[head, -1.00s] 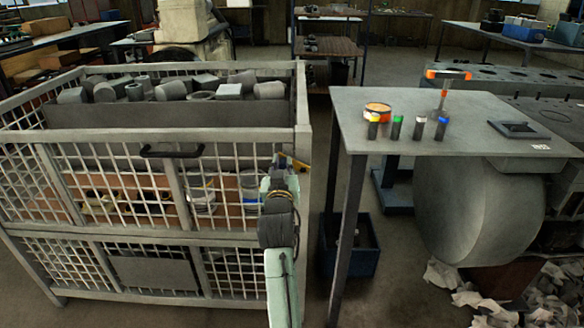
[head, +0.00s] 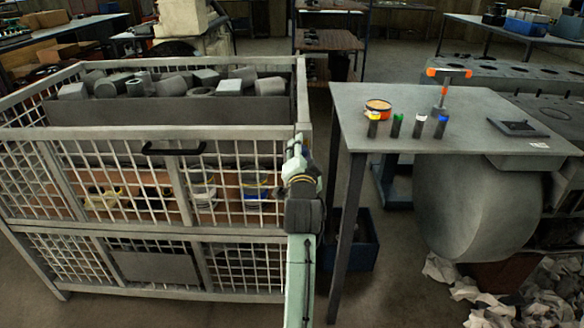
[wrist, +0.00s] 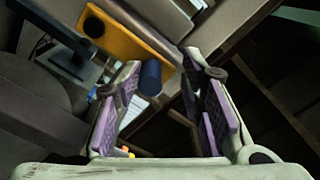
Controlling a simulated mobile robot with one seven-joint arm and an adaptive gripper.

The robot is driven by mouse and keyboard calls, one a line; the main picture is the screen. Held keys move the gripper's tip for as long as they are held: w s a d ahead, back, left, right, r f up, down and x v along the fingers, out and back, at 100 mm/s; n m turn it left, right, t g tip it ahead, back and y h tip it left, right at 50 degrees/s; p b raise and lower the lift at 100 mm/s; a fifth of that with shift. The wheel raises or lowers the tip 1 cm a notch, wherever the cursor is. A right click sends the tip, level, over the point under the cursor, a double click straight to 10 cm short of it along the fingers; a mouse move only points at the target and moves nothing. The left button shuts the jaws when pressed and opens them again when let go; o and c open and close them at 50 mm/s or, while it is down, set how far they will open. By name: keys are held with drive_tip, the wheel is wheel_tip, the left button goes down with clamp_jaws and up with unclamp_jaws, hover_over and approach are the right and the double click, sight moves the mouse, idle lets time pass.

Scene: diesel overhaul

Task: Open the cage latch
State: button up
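The grey mesh cage (head: 150,133) stands at the left in the head view. Its latch shows in the wrist view as an orange-yellow plate (wrist: 128,38) with a dark round boss and a dark blue cylindrical knob (wrist: 151,78). In the head view my arm hides the latch at the cage's front right corner post. My gripper (wrist: 161,64) is open, its purple-padded fingers on either side of the knob's end. I cannot tell whether either finger touches it. My gripper also shows at that post in the head view (head: 298,146).
A grey table (head: 450,110) stands close to the right of the cage, with small coloured-top cylinders, an orange-rimmed tin and an orange-handled tool on it. A black handle (head: 173,150) is on the cage front. A blue bin (head: 357,245) sits under the table.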

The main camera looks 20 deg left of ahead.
drive_tip(key=shift+d+f, duration=0.1)
drive_tip(key=shift+f, duration=0.1)
drive_tip(key=v, duration=0.7)
idle(0.4)
